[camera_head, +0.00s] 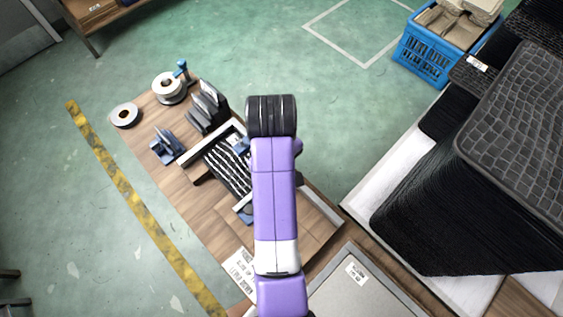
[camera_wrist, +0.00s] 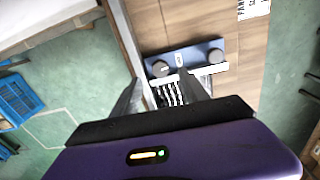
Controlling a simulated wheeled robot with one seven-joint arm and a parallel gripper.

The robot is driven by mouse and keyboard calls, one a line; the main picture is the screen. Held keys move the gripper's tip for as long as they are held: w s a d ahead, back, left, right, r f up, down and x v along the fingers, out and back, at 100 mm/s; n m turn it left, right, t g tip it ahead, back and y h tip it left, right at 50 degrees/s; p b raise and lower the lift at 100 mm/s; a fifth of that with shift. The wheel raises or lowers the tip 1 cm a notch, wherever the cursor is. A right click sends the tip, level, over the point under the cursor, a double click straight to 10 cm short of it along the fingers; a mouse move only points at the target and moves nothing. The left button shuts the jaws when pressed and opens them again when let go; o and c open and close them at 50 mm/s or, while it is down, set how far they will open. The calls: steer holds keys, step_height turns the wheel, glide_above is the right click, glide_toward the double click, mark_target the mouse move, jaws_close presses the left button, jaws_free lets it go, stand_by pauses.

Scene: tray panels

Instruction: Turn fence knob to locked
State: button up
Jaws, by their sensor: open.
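In the wrist view a blue-grey plate (camera_wrist: 196,50) carries two round dark knobs, a left knob (camera_wrist: 160,68) with a pale mark and a right knob (camera_wrist: 216,56). A small white label sits between them. I cannot tell which is the fence knob or read its setting. A white fence bar (camera_wrist: 208,70) runs just below the plate. My gripper (camera_wrist: 159,79) is open and empty, its fingers either side of the left knob's line and apart from it. In the head view my arm hides the gripper and most of the plate.
The striped black-and-white bed (camera_head: 228,170) sits on the wooden table (camera_head: 200,208). Tape rolls (camera_head: 125,115) and dark upright holders (camera_head: 207,105) stand at its far end. A grey tray (camera_head: 350,290) lies near. Black stacks (camera_head: 470,200) and a blue crate (camera_head: 424,55) are at right.

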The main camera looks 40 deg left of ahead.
step_height(320, 180, down, 6)
steer(key=shift+w+r+p, duration=0.1)
steer(key=shift+r+p, duration=0.05)
steer(key=shift+p, duration=0.15)
steer(key=shift+c, duration=0.4)
jaws_close()
